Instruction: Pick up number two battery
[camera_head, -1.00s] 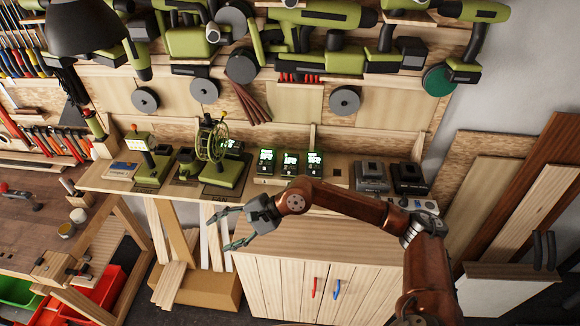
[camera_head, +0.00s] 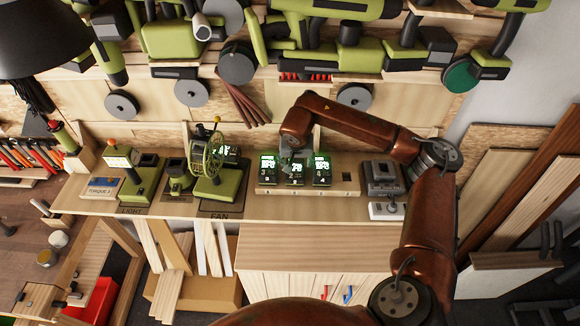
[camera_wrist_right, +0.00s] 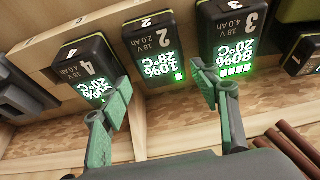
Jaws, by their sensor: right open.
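The number two battery (camera_head: 296,172) is the middle of three black batteries with lit green screens on a wooden holder. In the right wrist view the number two battery (camera_wrist_right: 158,45) appears upside down and reads 10%, 28°C. My right gripper (camera_head: 297,155) is at the battery row from above and behind, partly hidden by its own arm. In the wrist view my right gripper (camera_wrist_right: 164,88) is open, its fingers on either side of the number two battery's screen side. Contact cannot be told. My left gripper is not in view.
The number three battery (camera_wrist_right: 232,35) and number four battery (camera_wrist_right: 84,70) stand close on either side. A green fan (camera_head: 212,180) and a light (camera_head: 140,175) stand left on the shelf. A dark charger (camera_head: 384,178) stands right. Power tools hang above.

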